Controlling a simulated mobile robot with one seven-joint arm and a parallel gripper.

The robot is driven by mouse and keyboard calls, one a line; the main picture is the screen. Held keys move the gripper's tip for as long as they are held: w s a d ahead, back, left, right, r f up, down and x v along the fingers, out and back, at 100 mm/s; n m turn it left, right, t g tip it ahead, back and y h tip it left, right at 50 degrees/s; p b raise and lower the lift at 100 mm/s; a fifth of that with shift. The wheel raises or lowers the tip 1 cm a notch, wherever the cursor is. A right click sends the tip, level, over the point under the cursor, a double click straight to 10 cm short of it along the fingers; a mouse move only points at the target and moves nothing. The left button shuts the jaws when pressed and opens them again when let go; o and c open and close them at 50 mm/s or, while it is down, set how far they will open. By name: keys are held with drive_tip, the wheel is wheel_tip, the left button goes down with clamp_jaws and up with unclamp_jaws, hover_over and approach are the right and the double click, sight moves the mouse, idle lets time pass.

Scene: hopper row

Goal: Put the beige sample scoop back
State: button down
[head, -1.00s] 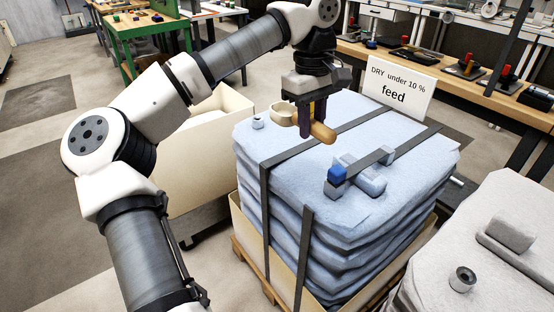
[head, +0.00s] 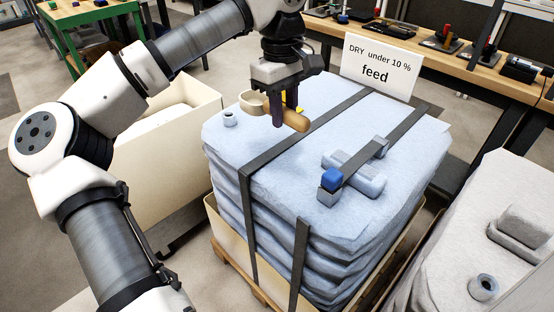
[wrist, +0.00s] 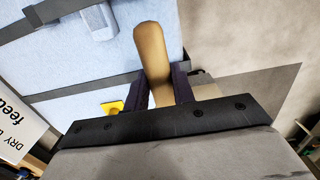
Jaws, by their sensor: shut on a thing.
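The beige sample scoop (head: 254,105) has a round cup and a tan wooden handle (head: 297,122). My gripper (head: 284,117) is shut on it and holds it above the far part of the blue bag stack (head: 275,155). In the wrist view the handle (wrist: 150,50) sticks out between the dark fingers, over the bag's pale blue top. A small yellow piece (head: 298,108) shows behind the fingers, and also beside them in the wrist view (wrist: 112,107). What it belongs to is hidden.
Black straps (head: 300,140) cross the stack. A grey-blue fitting with a blue knob (head: 331,179) lies on top at the right. A "DRY under 10 % feed" sign (head: 378,70) stands behind. A cream bin (head: 180,150) is left, a grey stack (head: 450,245) right.

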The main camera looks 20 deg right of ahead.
sight(284, 175)
wheel_tip(284, 175, down, 14)
drive_tip(key=shift+f, duration=0.1)
drive_tip(key=c, duration=1.2)
unclamp_jaws()
drive_tip(key=shift+o, duration=0.2)
drive_tip(key=r, duration=1.2)
drive_tip(key=shift+w+a+r, duration=0.1)
drive_tip(key=shift+w, duration=0.25)
